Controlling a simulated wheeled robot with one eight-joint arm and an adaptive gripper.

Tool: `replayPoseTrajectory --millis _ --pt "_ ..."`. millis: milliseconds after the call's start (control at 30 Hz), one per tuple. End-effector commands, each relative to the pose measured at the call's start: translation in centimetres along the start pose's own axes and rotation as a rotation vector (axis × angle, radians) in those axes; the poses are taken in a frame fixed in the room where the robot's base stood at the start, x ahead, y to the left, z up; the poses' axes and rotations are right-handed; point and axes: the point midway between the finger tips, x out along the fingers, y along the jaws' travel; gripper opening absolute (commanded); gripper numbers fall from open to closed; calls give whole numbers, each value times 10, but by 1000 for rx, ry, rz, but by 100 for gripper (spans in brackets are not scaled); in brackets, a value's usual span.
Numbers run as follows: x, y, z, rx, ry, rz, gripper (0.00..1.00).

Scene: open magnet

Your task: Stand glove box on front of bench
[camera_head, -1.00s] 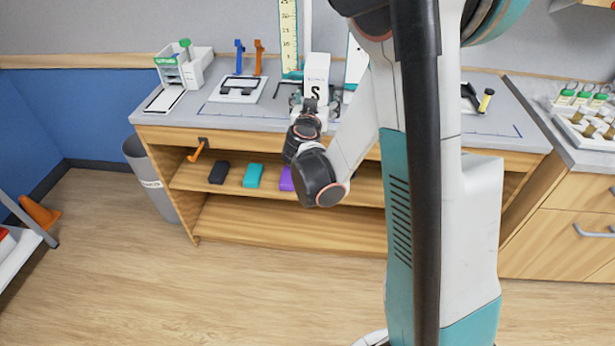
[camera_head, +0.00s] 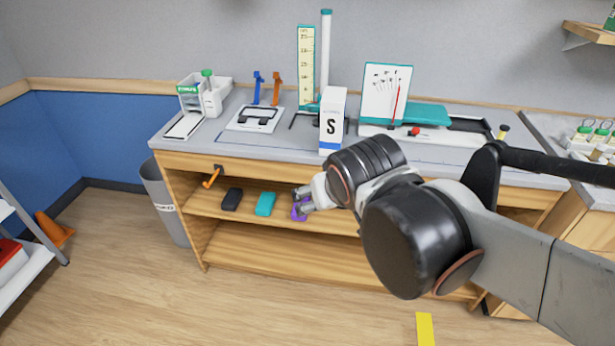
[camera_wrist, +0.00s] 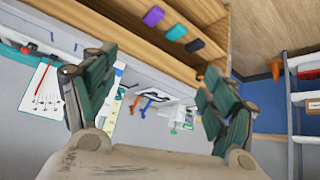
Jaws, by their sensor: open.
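The glove box (camera_head: 331,108), a tall white box with a large black S and a blue band at its base, stands upright at the front of the grey bench (camera_head: 258,141) in the head view. My gripper (camera_head: 301,205) is below and in front of the bench top, near the shelf, apart from the box. In the wrist view my gripper (camera_wrist: 153,65) has its two fingers spread wide with nothing between them. I cannot clearly make out the box in the wrist view.
On the shelf under the bench lie a black block (camera_head: 231,199), a teal block (camera_head: 265,204) and a purple block (camera_head: 299,212), the last partly behind my gripper. A picture board (camera_head: 385,92) and a ruler stand (camera_head: 307,65) rise behind the box. A grey bin (camera_head: 165,203) stands at left.

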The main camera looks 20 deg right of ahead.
Motion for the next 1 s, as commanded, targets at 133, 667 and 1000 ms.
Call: replayPoseTrajectory --millis 133,667,1000 --pt "-20 -20 31 -51 -45 -92 78" --pt "-32 -32 47 -85 -67 -151 78" --pt "-32 -32 47 -84 -67 -150 78"
